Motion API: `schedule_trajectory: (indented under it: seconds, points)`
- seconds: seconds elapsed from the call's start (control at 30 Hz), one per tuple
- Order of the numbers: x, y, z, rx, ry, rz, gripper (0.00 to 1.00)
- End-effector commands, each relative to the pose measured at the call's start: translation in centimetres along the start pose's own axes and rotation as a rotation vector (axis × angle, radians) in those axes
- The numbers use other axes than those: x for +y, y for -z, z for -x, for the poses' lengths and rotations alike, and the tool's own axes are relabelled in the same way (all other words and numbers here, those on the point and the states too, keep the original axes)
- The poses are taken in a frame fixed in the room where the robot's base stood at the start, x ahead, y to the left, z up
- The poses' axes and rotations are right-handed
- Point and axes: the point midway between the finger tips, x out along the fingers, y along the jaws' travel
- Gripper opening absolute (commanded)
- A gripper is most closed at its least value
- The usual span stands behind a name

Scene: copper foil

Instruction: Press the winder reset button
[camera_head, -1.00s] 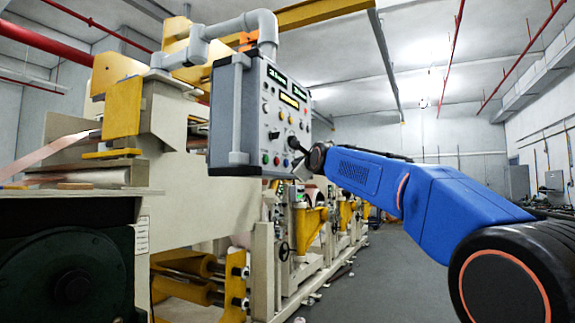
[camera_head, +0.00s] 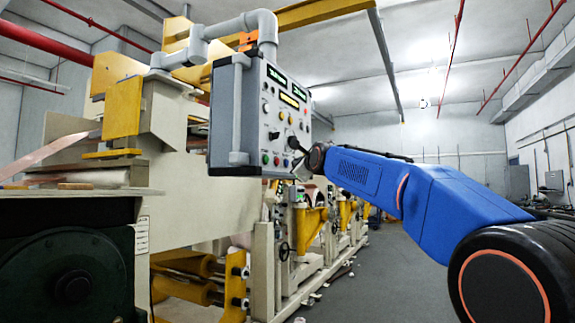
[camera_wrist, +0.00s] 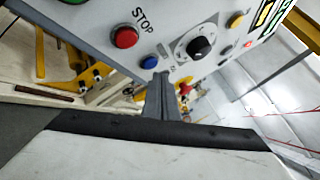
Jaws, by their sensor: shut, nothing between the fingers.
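The grey control panel (camera_head: 243,120) hangs from a pipe in the head view, and its face fills the top of the wrist view (camera_wrist: 180,22). A blue button (camera_wrist: 149,62) sits low on that face, beside a red button (camera_wrist: 124,37) marked STOP. No label for a winder reset is readable. My gripper (camera_wrist: 161,76) is shut and empty, its tips just below and right of the blue button in the wrist view. I cannot tell whether the tips touch the panel. In the head view my gripper is small and hard to make out by the panel's lower right edge.
A black rotary knob (camera_wrist: 200,47) and a yellow button (camera_wrist: 236,20) lie right of the blue button. The cream and yellow machine (camera_head: 200,215) stands behind and below the panel. Open grey floor (camera_head: 385,280) lies to the right of the machine.

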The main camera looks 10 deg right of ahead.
Motion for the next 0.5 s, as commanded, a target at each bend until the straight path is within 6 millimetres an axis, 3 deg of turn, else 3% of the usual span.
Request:
schedule_trajectory:
  seconds: [0.5]
  points:
    - [0.40,-0.45,-0.56,0.000,0.000,0.000,0.00]
